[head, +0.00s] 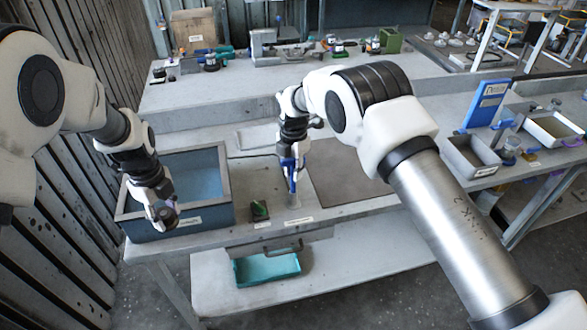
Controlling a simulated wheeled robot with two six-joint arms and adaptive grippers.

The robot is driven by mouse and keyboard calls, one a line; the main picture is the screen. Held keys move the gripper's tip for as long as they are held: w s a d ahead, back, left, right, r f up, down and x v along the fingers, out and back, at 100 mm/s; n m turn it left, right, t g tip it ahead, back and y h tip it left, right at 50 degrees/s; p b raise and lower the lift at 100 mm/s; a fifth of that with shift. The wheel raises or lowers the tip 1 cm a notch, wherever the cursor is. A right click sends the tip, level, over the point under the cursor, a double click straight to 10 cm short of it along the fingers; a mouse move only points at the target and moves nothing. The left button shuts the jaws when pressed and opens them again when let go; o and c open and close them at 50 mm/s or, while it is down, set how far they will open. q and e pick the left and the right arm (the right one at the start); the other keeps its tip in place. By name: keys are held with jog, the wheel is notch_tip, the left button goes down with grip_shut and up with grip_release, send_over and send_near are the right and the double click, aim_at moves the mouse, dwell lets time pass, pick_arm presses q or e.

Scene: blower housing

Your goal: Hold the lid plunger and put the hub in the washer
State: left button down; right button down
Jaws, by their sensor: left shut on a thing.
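The washer appears to be the open blue-grey box (222,213) at the left of the near bench, with a light blue inside. My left gripper (163,218) is at its front left rim, fingers pointing down. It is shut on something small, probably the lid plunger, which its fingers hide. My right gripper (291,178) points down over the bench, right of the washer. Blue shows at its fingers, just above a small pale upright piece on the bench. I cannot tell whether it grips anything. I cannot make out the hub for certain.
A small dark block with a green top (260,209) sits between the washer and my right gripper. A dark mat (345,186) lies to the right. A teal tray (267,269) is on the lower shelf. Grey bins (473,157) stand at the far right.

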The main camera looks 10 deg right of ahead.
aim_at(293, 191)
pick_arm(q)
jog(key=shift+s+r, duration=0.1)
pick_arm(e)
jog(key=shift+f, duration=2.85)
pick_arm(q)
jog(key=shift+w, duration=0.2)
jog(key=shift+n, duration=0.8)
jog(key=w, duration=0.2)
jog(key=w+f, duration=0.1)
jog(key=w, duration=0.1)
jog(key=w+a, duration=0.1)
jog(key=w, duration=0.1)
jog(key=shift+w+f, duration=0.1)
jog(key=shift+f, duration=0.1)
jog(key=w+a, duration=0.1)
jog(key=w, duration=0.1)
jog(key=w+a+f+n, duration=0.1)
jog(key=w+a+n, duration=0.1)
jog(key=w, duration=0.1)
jog(key=shift+w+a+f, duration=0.2)
jog(key=shift+w+a, duration=0.15)
jog(key=shift+a, duration=0.05)
jog(key=shift+n, duration=0.4)
jog(key=f, duration=1)
jog(key=shift+w+a, duration=0.25)
jog(key=shift+a, duration=0.1)
jog(key=shift+f, duration=0.1)
